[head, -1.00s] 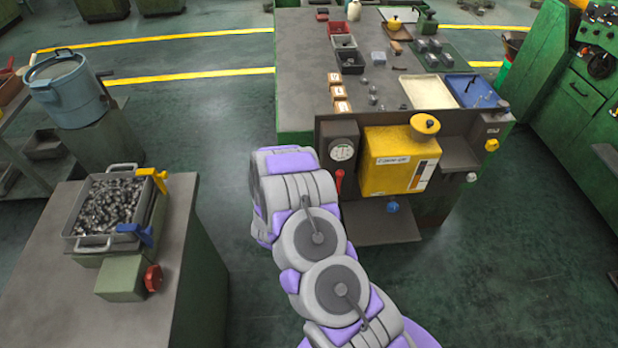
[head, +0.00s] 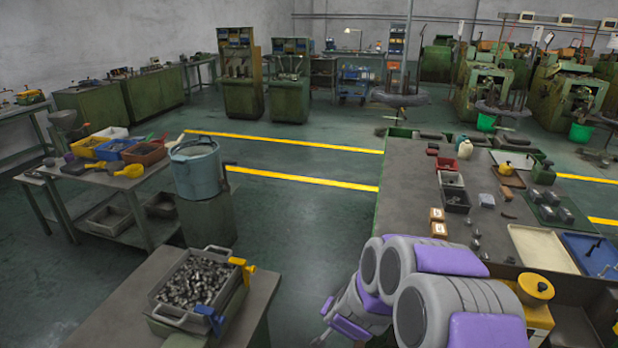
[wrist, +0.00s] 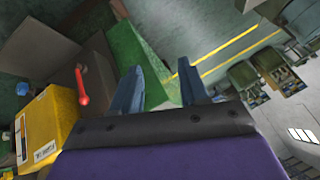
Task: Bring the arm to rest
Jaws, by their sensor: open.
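My arm, grey with purple panels, rises at the lower right of the head view, in front of the green workbench. My gripper (wrist: 165,88) shows in the wrist view with its two dark blue fingers apart and nothing between them. The wrist view is tilted. In it, a yellow box (wrist: 48,130) and a red lever (wrist: 82,85) lie left of the fingers. Beyond the fingers are a green bench side and the floor. In the head view, the gripper's fingers cannot be made out clearly.
The workbench (head: 400,200) at right holds trays and small parts. A metal bin of small parts (head: 195,280) stands on a table at lower left. A blue bucket (head: 197,170) stands behind it. Open floor (head: 300,215) lies between the bucket and the workbench.

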